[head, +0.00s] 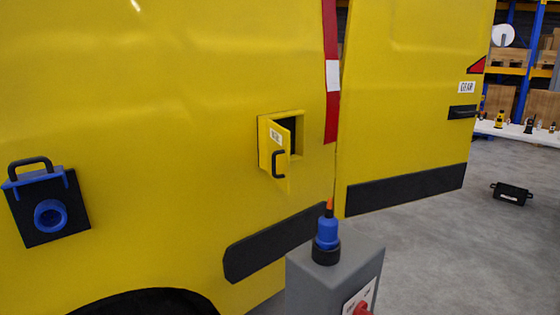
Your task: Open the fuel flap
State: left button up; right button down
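The fuel flap (268,148) is a small yellow panel on the side of the yellow van. It stands ajar, swung out from its frame on a hinge at the left. A dark opening (296,140) shows behind it at the right. The flap has a white label and a black handle (278,164) on its outer face. Neither of my grippers is in the head view.
A grey pedestal (330,275) with a blue connector (327,236) stands in front of the van, below the flap. A blue-and-black socket unit (48,208) is on the van at left. A black case (511,193) lies on the floor at right, with open floor around it.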

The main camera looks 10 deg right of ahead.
aim_at(278, 138)
jog(key=i+j, duration=0.1)
jog(key=j, duration=0.3)
jog(key=i+j+u, duration=0.15)
jog(key=j, duration=0.25)
jog(key=i+j, duration=0.1)
jog(key=j, duration=0.25)
jog(key=i+j+u, duration=0.1)
jog(key=j, duration=0.3)
